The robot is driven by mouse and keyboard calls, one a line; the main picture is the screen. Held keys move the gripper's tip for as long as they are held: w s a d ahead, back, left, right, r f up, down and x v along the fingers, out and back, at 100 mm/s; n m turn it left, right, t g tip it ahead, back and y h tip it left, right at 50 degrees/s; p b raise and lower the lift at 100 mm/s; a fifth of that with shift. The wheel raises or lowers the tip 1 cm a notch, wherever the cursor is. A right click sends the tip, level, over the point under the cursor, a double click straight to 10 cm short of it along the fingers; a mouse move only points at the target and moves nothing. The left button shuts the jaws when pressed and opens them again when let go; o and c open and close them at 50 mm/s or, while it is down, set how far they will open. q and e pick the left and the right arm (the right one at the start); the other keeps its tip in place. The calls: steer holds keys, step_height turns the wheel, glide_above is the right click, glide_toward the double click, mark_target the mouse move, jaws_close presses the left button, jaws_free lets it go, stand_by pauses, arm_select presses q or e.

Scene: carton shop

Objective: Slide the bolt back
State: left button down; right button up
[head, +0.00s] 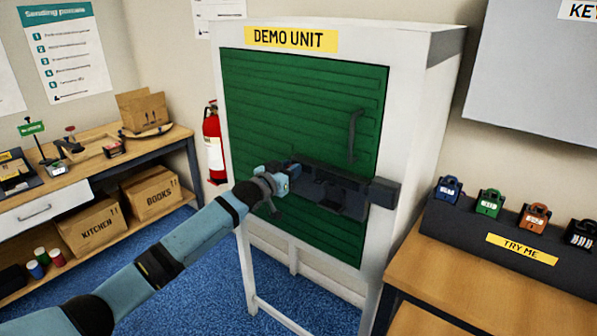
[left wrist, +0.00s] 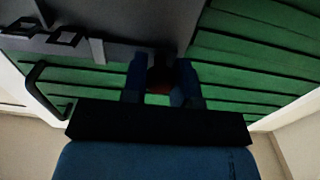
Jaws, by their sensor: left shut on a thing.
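The bolt (head: 335,178) is a dark bar lying across the green shutter-like door (head: 290,90) of the demo unit. Its right end meets a dark block (head: 383,192) on the white frame. My left gripper (head: 292,172) is at the bolt's left end, in front of the door. In the left wrist view, the two fingers of my left gripper (left wrist: 161,84) are closed around a small dark part with a reddish patch, seemingly the bolt's knob. The bolt's bar (left wrist: 98,50) also shows there. The knob is mostly hidden by the fingers. My right gripper is not in view.
A dark door handle (head: 353,137) stands above the bolt. At the right, a wooden counter (head: 440,265) carries a dark stand with several coloured padlocks. At the left are a workbench with cartons and a red fire extinguisher (head: 214,145). Blue floor in front is clear.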

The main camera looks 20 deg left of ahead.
arm_select(q)
steer(key=shift+w+a, duration=0.2)
steer(key=shift+a, duration=0.3)
steer(key=shift+r, duration=0.1)
steer(key=c, duration=1.2)
jaws_free()
steer(key=o, duration=0.3)
steer(key=shift+a, duration=0.15)
